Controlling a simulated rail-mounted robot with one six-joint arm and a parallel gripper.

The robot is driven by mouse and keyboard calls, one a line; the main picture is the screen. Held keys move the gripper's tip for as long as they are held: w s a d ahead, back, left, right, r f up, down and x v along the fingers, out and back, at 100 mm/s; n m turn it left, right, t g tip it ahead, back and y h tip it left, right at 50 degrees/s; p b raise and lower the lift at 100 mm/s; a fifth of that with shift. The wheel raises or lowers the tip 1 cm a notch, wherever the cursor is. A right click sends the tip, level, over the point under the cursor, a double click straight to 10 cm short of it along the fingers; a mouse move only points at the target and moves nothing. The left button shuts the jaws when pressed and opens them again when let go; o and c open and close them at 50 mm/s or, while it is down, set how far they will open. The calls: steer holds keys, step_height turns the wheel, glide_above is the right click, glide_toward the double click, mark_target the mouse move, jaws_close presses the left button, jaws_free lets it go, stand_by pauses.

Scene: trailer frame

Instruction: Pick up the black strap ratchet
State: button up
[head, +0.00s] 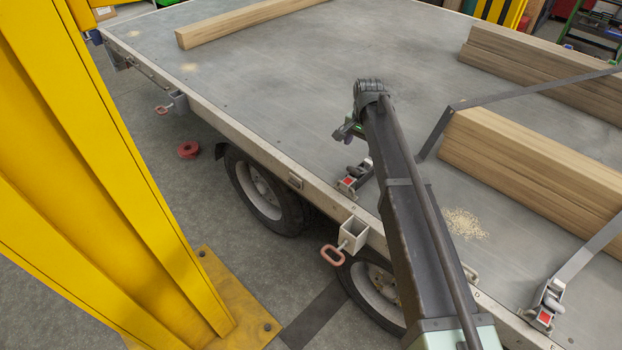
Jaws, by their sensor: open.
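A metal ratchet (350,181) with a red patch sits at the trailer's near side edge, left of my arm, which hides part of its surroundings. A dark strap (435,133) shows beyond my arm and runs over the timber. A second, similar metal ratchet (545,304) with a red patch sits at the edge at lower right, on a grey strap (592,247). My gripper (343,133) is at the far end of my arm, open and apart from the first ratchet, above it in the picture. Its fingers are small and partly hidden by the wrist.
Timber stacks (530,167) lie on the grey trailer deck (290,85) at right, with another beam (235,24) at the back. Post sockets (353,235) with red handles jut from the side. A yellow column (95,170) stands at left. The deck's middle is clear.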

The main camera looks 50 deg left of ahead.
steer(key=shift+m, duration=0.5)
steer(key=f+b, duration=0.2)
steer(key=d+f+b, duration=0.1)
steer(key=f+b, duration=0.2)
steer(key=b, duration=0.1)
steer(key=shift+w+d+f, duration=0.25)
steer(key=shift+f, duration=0.15)
step_height(320, 180, down, 5)
steer(key=b, duration=0.5)
steer(key=shift+s+a+f, duration=0.1)
steer(key=shift+a+f, duration=0.05)
steer(key=shift+r, duration=0.25)
steer(key=c, duration=1.2)
steer(key=shift+r, duration=0.1)
